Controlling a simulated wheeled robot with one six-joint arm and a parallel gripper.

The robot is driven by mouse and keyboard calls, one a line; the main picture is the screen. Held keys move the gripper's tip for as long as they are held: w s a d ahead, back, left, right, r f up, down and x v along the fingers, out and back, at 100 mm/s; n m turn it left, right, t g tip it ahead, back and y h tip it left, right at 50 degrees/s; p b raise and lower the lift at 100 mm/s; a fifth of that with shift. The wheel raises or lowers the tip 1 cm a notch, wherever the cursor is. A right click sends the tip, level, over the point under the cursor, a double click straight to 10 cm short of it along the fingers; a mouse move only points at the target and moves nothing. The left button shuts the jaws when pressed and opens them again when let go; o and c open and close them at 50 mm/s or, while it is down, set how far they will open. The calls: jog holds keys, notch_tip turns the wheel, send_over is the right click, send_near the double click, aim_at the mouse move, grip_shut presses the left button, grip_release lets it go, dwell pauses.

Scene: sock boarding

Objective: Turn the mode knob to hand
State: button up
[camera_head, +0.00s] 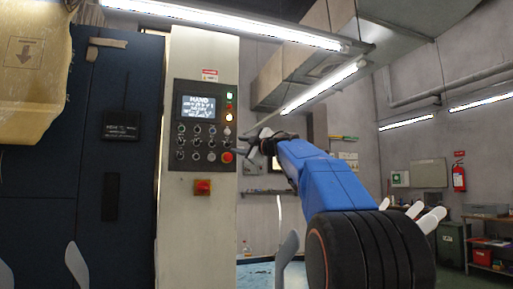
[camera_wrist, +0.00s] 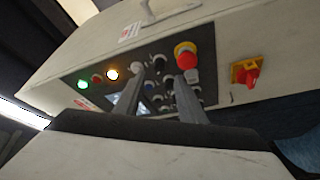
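The dark control panel (camera_head: 205,125) on the pale column carries rows of small knobs (camera_head: 197,142); their labels are too small to read, so I cannot tell which is the mode knob. The lit screen (camera_head: 198,107) has a top word that seems to read HAND. My gripper (camera_head: 253,142) is at the panel's right edge. In the wrist view the gripper (camera_wrist: 166,80) has its two fingers apart, pointing at the panel (camera_wrist: 105,76) among the knobs. I see nothing held; whether a fingertip touches a knob is unclear. The fingers partly hide the screen (camera_wrist: 124,103) and some knobs.
A red mushroom button (camera_head: 227,157) is close to my gripper; it also shows beside the right finger in the wrist view (camera_wrist: 186,55). A red switch on yellow (camera_head: 203,187) is below the panel. Dark blue cabinet doors (camera_head: 110,190) stand left.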

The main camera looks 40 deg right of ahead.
jog(key=s+f, duration=0.1)
jog(key=s, duration=0.9)
jog(key=shift+s+d+f, duration=0.25)
jog(key=shift+d+f, duration=0.1)
jog(key=shift+d, duration=0.1)
jog(key=shift+a, duration=0.1)
jog(key=s+a+f+m+g+h, duration=0.25)
jog(key=s+f+m, duration=0.25)
jog(key=f, duration=0.7)
jog(key=s+a+f+m+g+h, duration=0.25)
jog(key=s+a+f+m, duration=0.2)
jog(key=f, duration=0.75)
jog(key=s+a+f+m+g+h, duration=0.25)
jog(key=s+f+m, duration=0.25)
jog(key=f, duration=0.6)
jog(key=s+a+f+g+y, duration=0.1)
jog(key=s+a+f+g, duration=0.1)
jog(key=s+a+f, duration=0.3)
jog(key=s+a+f+g+y, duration=0.2)
jog(key=s+a+f, duration=0.3)
jog(key=f, duration=0.9)
jog(key=s+a+f+g+y, duration=0.2)
jog(key=s+a+f, duration=0.3)
jog(key=s+f, duration=0.4)
jog(key=shift+s+f+n+g, duration=0.2)
jog(key=shift+s+n+g, duration=0.25)
jog(key=shift+s+g, duration=0.2)
